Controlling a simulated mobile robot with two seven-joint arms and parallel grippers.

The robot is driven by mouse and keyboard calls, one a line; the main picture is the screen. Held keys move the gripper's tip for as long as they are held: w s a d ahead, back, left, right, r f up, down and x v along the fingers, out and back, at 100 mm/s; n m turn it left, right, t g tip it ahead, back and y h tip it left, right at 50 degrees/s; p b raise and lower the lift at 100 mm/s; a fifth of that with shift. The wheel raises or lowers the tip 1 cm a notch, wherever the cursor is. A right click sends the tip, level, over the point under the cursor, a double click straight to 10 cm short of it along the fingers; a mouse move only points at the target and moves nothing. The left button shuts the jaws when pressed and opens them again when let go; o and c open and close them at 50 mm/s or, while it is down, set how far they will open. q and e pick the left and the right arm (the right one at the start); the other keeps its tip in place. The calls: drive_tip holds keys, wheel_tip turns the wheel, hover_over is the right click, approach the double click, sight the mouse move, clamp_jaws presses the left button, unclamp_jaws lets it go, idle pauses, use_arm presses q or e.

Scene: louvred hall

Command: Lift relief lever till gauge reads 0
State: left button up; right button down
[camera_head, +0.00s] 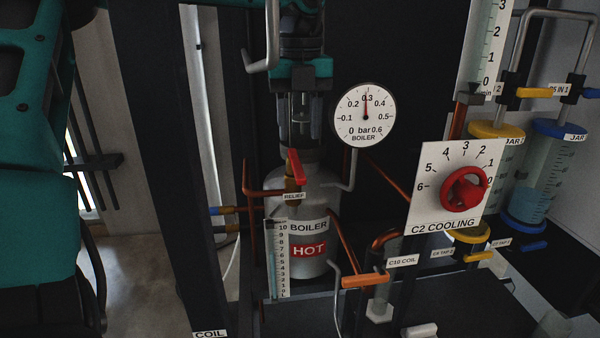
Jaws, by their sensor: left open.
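The red relief lever (297,167) stands steeply tilted on a brass fitting above the small RELIEF label (293,196), in front of the white boiler (317,192). The boiler carries a HOT label. The round white boiler gauge (364,115) is to the right of the lever; its red needle points nearly straight up, at about 0.3 bar. My left gripper (303,143) points down just above the lever, open, with nothing seen between its fingers. I cannot tell the exact depth gap between the fingertips and the lever. My right gripper is not in view.
Copper pipes (342,230) run around the boiler. A C2 COOLING panel with a red knob (464,188) stands to the right, with an orange-handled C10 COIL valve (365,280) below left of it. Yellow-rimmed and blue-rimmed jars (556,165) are at far right. A dark post (160,170) rises at left.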

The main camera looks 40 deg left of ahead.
sight(299, 171)
use_arm(q)
wheel_tip(299, 171, down, 8)
drive_tip(key=shift+r, duration=0.15)
drive_tip(key=shift+f+b, duration=0.4)
drive_tip(key=shift+b, duration=0.35)
drive_tip(key=shift+c, duration=0.4)
clamp_jaws()
idle(0.7)
